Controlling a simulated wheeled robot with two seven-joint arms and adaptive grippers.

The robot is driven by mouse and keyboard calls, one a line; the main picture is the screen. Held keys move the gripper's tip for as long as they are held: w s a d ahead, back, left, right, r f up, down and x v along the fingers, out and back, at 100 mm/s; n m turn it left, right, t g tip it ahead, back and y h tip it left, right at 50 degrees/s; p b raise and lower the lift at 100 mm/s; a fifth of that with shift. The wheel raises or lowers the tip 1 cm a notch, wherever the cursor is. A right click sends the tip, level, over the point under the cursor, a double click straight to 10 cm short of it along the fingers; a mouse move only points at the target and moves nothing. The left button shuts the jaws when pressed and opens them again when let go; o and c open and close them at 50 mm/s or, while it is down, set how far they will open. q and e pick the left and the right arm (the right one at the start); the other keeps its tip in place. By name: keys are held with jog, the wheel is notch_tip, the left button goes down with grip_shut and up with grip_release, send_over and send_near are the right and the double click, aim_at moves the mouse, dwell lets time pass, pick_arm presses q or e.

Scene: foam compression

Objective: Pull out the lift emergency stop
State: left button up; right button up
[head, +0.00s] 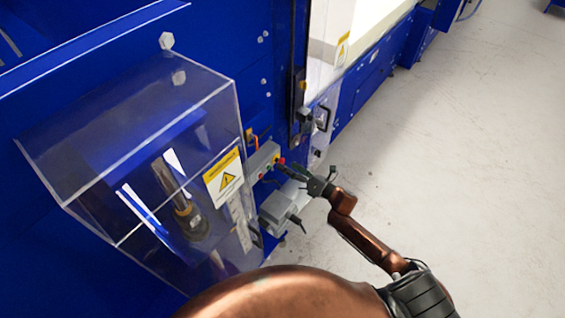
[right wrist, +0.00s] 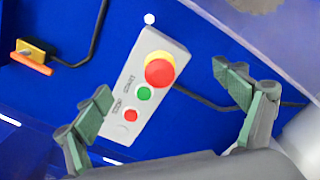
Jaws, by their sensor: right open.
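The emergency stop is a round red button (right wrist: 159,70) on a yellow collar, at the upper end of a light grey control box (right wrist: 140,100). A green button (right wrist: 144,93) and a smaller red button (right wrist: 131,115) sit below it. In the head view the box (head: 262,158) is on the blue machine's side, with the red button (head: 281,161) at its right end. My right gripper (right wrist: 164,97) is open, its fingers spread on either side of the box, with no visible contact. In the head view the right gripper (head: 295,172) is close to the button. My left gripper is out of view.
A clear guard box (head: 130,150) with a yellow warning label (head: 224,178) stands left of the control box. A grey unit (head: 284,205) sits just below it. A yellow switch with an orange lever (right wrist: 33,57) and black cables are nearby. The floor (head: 450,150) at right is clear.

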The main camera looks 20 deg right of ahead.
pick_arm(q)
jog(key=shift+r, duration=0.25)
pick_arm(e)
jog(key=v, duration=0.5)
jog(key=shift+s+d, duration=0.15)
jog(key=shift+s, duration=0.05)
